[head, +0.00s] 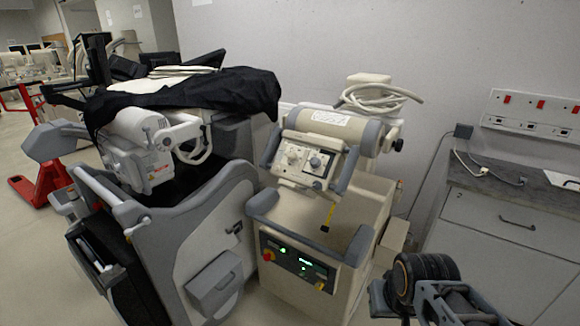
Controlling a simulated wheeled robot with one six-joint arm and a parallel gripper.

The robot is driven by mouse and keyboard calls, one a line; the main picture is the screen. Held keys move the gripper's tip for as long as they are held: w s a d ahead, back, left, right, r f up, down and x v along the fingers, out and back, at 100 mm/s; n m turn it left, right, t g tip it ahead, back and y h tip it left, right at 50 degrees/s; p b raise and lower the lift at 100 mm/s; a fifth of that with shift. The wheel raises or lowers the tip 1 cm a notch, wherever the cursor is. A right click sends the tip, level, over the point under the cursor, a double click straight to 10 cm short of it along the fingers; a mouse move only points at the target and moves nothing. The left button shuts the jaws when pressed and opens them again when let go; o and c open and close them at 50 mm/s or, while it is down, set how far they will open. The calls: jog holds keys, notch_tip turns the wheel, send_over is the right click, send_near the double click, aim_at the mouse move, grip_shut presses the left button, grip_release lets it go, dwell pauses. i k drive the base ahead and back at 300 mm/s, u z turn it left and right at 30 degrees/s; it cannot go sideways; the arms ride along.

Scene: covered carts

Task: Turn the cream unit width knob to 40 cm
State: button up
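The cream unit (340,204) stands right of centre against the wall, with a grey and cream tube head on top. The tube head's front panel carries two small round knobs, a light left knob (293,158) and a right knob (315,162) on a dark blue-grey dial. Their markings and pointer positions are too small to read, so I cannot tell which one is the width knob or what it is set to. Part of my arm (430,280) shows at the bottom right, apart from the unit. I cannot make out any gripper fingers.
A larger grey and white unit (200,230), partly under a black cover (235,90), stands close on the left. Grey handles flank the knob panel. A grey cabinet (500,225) is at the right. Open floor lies far left.

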aim_at(291, 155)
jog(key=z, duration=0.05)
jog(key=k, duration=0.55)
jog(key=u, duration=1.4)
jog(key=i, duration=1.45)
jog(key=z, duration=0.15)
